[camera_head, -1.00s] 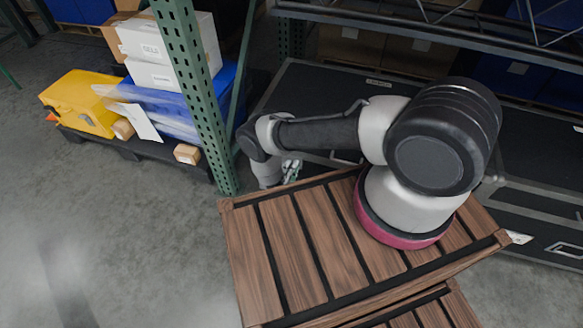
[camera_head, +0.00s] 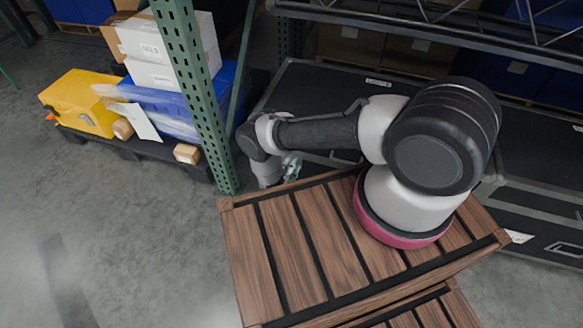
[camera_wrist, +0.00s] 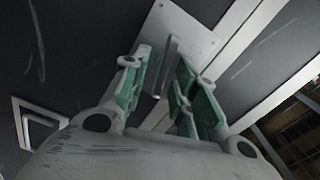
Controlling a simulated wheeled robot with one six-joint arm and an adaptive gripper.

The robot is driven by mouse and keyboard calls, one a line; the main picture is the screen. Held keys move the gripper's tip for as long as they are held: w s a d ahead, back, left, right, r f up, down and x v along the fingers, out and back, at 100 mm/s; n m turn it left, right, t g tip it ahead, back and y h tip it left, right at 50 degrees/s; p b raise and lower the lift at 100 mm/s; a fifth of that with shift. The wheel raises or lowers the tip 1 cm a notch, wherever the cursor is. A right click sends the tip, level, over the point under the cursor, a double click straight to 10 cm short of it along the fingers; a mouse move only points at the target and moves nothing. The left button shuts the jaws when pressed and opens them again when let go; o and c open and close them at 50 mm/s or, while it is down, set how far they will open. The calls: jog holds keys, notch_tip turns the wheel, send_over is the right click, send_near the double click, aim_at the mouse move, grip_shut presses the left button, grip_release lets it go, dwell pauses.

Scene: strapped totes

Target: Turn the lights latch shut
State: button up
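The black case (camera_head: 315,95) with a small white label (camera_head: 378,83), probably the lights case, lies behind the wooden crate in the head view. In the wrist view a pale metal latch plate (camera_wrist: 192,33) sits on the dark case wall beside a light metal edge strip. A narrow grey latch handle (camera_wrist: 168,65) stands out from the plate. My gripper (camera_wrist: 164,58) has its green fingers on either side of the handle, with gaps showing, so it looks open around it. In the head view my arm mostly hides the gripper and the latch.
A slatted wooden crate (camera_head: 255,255) stands in front, below my arm. A green perforated rack post (camera_head: 198,100) rises close left of my wrist. A second dark case (camera_head: 545,170) is at the right. A recessed case handle (camera_wrist: 35,122) shows in the wrist view. Floor at left is clear.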

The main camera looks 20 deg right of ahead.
jog(key=v, duration=0.7)
jog(key=shift+s, duration=0.2)
jog(key=shift+a, duration=0.15)
